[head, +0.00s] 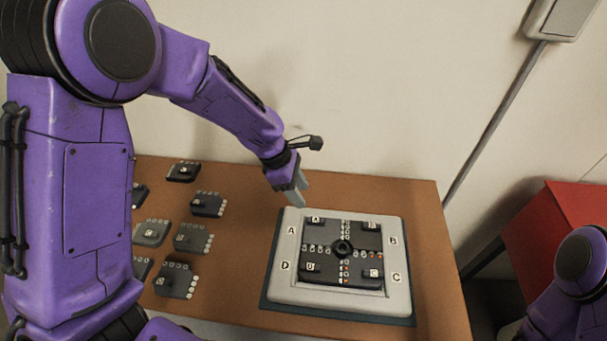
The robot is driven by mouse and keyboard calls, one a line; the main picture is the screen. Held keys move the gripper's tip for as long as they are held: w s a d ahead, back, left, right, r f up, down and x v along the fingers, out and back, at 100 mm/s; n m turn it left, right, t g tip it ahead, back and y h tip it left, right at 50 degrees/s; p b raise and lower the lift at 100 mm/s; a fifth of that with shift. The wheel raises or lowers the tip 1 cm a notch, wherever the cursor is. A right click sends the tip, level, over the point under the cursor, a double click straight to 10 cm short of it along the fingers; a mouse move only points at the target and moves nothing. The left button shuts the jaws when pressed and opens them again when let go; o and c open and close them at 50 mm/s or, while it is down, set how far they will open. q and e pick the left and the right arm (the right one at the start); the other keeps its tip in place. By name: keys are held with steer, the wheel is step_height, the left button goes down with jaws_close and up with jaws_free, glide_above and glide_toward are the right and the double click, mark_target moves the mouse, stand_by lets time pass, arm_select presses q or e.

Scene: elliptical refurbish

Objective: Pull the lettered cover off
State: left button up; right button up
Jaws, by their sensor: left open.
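The lettered cover (398,295) is a light grey frame with rounded corners, marked A, B, C and D at its corners. It lies flat on a dark mat (272,300) on the right part of the table. Inside its opening sit dark modules (327,271) with letter tags, small lights and a round black knob (342,248) at the centre. My left gripper (301,199) is open and empty, pointing down just above the cover's back left edge near the A. Whether its fingertips touch the cover I cannot tell. My right gripper is out of view.
Several loose dark modules (193,238) lie on the left part of the brown table (437,290), some hidden behind my left arm. A red cabinet (565,215) stands to the right, beyond a gap. A wall is close behind the table.

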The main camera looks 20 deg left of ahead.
arm_select(q)
glide_above(312, 220)
steer(key=s+a, duration=0.1)
steer(key=a, duration=0.1)
steer(key=f, duration=0.4)
steer(key=shift+s+f, duration=0.1)
steer(key=shift+s, duration=0.1)
steer(key=f, duration=0.1)
steer(key=w+d+f, duration=0.1)
steer(key=f, duration=0.1)
steer(key=w+f, duration=0.1)
steer(key=shift+d+f+p, duration=0.2)
steer(key=shift+f+p, duration=0.1)
steer(key=shift+f, duration=0.05)
steer(key=shift+s+r, duration=0.2)
steer(key=shift+s, duration=0.25)
steer(key=shift+w+f, duration=0.1)
steer(key=shift+w, duration=0.05)
jaws_close()
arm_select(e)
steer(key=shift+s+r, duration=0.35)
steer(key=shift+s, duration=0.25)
arm_select(q)
steer(key=shift+f, duration=0.1)
